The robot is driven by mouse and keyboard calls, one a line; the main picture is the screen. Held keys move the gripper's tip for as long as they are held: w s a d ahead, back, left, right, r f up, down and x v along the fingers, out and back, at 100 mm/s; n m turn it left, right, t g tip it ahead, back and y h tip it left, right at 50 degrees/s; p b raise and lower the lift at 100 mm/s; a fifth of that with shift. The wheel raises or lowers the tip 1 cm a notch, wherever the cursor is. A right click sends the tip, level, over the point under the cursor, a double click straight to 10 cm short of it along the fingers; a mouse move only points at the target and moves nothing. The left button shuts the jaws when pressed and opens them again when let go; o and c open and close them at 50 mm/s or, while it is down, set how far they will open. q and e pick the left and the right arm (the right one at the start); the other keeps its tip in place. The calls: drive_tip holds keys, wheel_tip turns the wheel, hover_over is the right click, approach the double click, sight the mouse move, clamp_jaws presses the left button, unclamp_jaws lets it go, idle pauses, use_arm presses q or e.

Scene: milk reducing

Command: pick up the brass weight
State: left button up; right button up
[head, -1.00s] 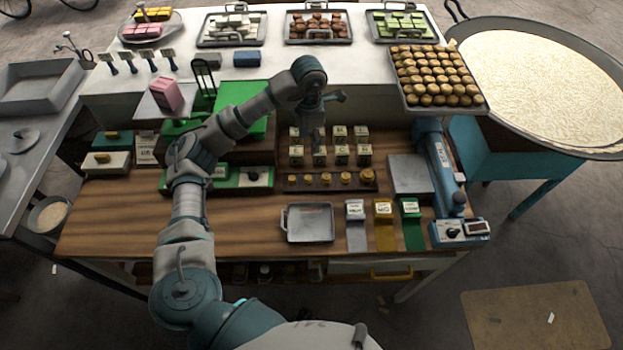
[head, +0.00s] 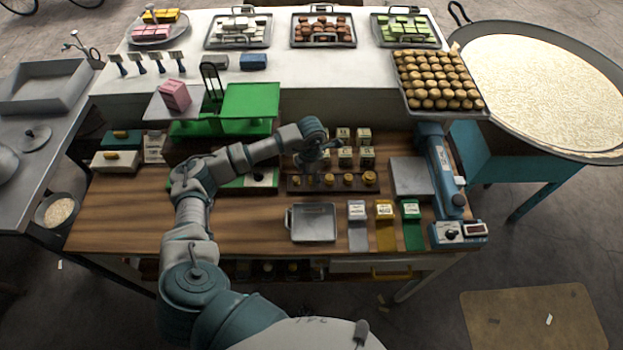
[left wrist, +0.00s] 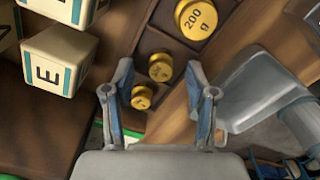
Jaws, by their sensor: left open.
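Several round brass weights sit in a row in a dark wooden rack (head: 333,189) on the table, growing larger to the right. The largest weight (head: 369,178) is at the right end; in the left wrist view a big one (left wrist: 195,18) reads "200 g". Two smaller weights, a medium one (left wrist: 160,67) and a small one (left wrist: 142,97), show between my fingers there. My left gripper (head: 311,168) is open and empty, pointing down over the rack's left part, which it partly hides. Its two fingers (left wrist: 160,85) are spread apart. My right gripper is not in view.
Lettered cubes (head: 345,157) stand just behind the rack. A grey metal pan (head: 314,222) lies in front of it. A green balance scale (head: 249,102) with a pink carton (head: 175,95) stands behind left.

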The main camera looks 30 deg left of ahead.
use_arm(q)
drive_tip(key=shift+w+f, duration=0.1)
drive_tip(key=shift+f, duration=0.3)
clamp_jaws()
drive_tip(key=shift+r, duration=0.15)
drive_tip(key=shift+r, duration=0.25)
drive_tip(key=r, duration=0.1)
drive_tip(key=r+b, duration=0.1)
drive_tip(key=shift+s+r, duration=0.2)
drive_tip(key=shift+r, duration=0.2)
drive_tip(key=s+d, duration=0.1)
drive_tip(key=s, duration=0.4)
drive_tip(key=s+d+r+b, duration=0.1)
drive_tip(key=s+d, duration=0.1)
drive_tip(key=s, duration=0.3)
drive_tip(key=s+d+b, duration=0.1)
drive_tip(key=s, duration=0.4)
drive_tip(key=shift+d+r, duration=0.25)
drive_tip(key=shift+d, duration=0.1)
